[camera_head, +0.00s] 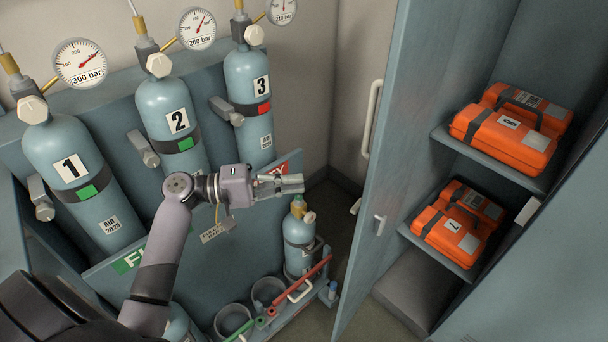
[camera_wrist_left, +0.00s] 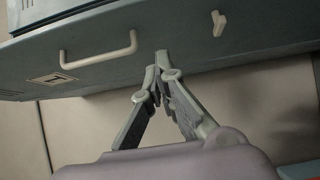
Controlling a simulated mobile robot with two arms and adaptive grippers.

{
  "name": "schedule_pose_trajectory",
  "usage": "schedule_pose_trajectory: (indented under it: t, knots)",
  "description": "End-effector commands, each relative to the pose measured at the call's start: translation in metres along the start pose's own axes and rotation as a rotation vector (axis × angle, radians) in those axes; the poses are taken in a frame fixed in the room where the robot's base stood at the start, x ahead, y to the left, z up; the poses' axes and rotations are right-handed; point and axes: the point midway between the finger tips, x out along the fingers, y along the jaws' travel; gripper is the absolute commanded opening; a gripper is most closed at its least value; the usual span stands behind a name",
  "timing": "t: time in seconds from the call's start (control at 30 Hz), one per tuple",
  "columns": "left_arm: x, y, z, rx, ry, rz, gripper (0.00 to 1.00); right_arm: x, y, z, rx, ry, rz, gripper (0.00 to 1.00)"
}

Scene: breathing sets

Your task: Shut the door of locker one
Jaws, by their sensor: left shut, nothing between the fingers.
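The grey-blue locker door (camera_head: 393,140) stands open, seen steeply from above in the head view. A pale bar handle (camera_head: 372,118) sticks out on its left side, and a small catch (camera_head: 380,222) sits on the face toward the locker. My left gripper (camera_head: 300,183) is shut and empty, left of the door and apart from it in the head view. No locker number is readable.
The open locker holds orange cases, an upper one (camera_head: 512,128) and a lower one (camera_head: 458,222), on shelves. Numbered cylinders (camera_head: 180,125) with gauges stand at the left. A smaller cylinder (camera_head: 299,240) and a red-handled carrier (camera_head: 300,283) stand below my left gripper.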

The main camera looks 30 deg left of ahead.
Motion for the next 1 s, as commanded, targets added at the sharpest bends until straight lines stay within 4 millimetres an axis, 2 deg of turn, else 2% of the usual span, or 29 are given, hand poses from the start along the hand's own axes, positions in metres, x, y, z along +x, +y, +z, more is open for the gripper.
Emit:
schedule_pose_trajectory:
  t: [0.03,0.4,0.5,0.63,1.0]
  knots:
    - [0.01,0.005,0.001,0.0,-0.002,0.004,0.0,-0.007,0.0,-0.001,0.0,0.0,0.0,0.39]
    - [0.087,0.005,0.003,0.0,-0.002,0.002,0.0,-0.038,0.0,-0.003,0.0,-0.002,0.0,0.39]
    - [0.097,0.004,0.016,-0.002,-0.002,0.0,0.0,-0.047,0.001,-0.004,0.0,-0.002,0.0,0.39]
    - [0.106,0.002,0.025,0.0,0.0,-0.001,0.0,-0.053,0.001,-0.005,0.0,-0.001,0.0,0.39]
    - [0.11,-0.001,0.029,0.002,0.0,-0.003,0.0,-0.054,0.001,-0.005,0.001,-0.002,0.0,0.39]
